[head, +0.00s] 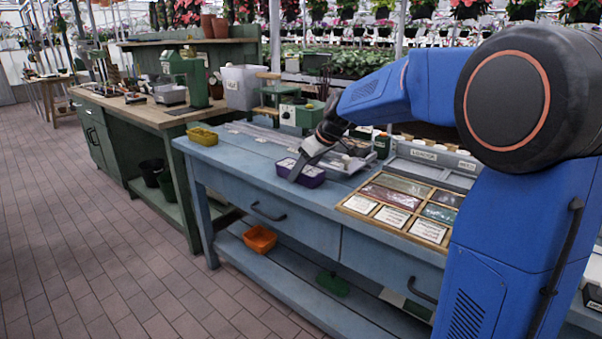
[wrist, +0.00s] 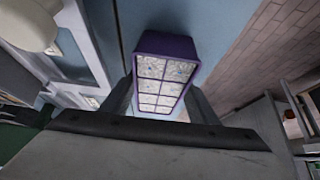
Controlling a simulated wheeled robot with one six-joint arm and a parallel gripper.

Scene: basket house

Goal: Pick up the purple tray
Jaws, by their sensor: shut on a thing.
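The purple tray (head: 304,176) is on the front part of the blue workbench in the head view. In the wrist view the purple tray (wrist: 166,73) shows its compartments with whitish contents. My gripper (head: 297,172) reaches down to it from the right. In the wrist view my gripper (wrist: 158,98) has one finger on each side of the tray and is shut on it. I cannot tell whether the tray touches the bench top.
A yellow tray (head: 202,136) stands at the bench's left end. A wooden seed display (head: 402,207) lies to the right. An orange bin (head: 259,239) is on the lower shelf. The tiled floor (head: 110,230) in front is clear.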

